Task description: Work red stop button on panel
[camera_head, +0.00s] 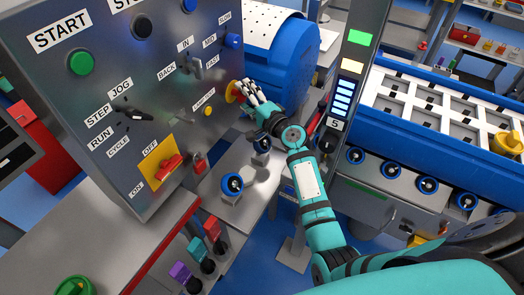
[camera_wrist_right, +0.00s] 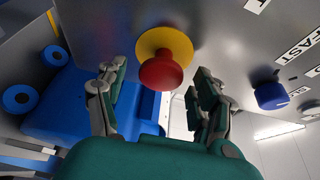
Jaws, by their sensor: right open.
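The grey control panel (camera_head: 110,75) fills the upper left of the head view. Its red stop button with a yellow collar (camera_head: 233,92) is at the panel's right edge, partly hidden by my right gripper (camera_head: 250,92). In the right wrist view the red mushroom button (camera_wrist_right: 162,72) on its yellow collar (camera_wrist_right: 165,43) shows clearly. It stands ahead of and between the spread fingers of my right gripper (camera_wrist_right: 158,100). The fingers are open and hold nothing; whether they touch the button I cannot tell. My left gripper is not in view.
The panel also carries a green START button (camera_head: 81,63), a black button (camera_head: 142,27), selector knobs and a red switch on a yellow plate (camera_head: 168,167). A blue drum (camera_head: 280,65) stands behind the gripper. A conveyor with a white tray (camera_head: 430,105) is at right.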

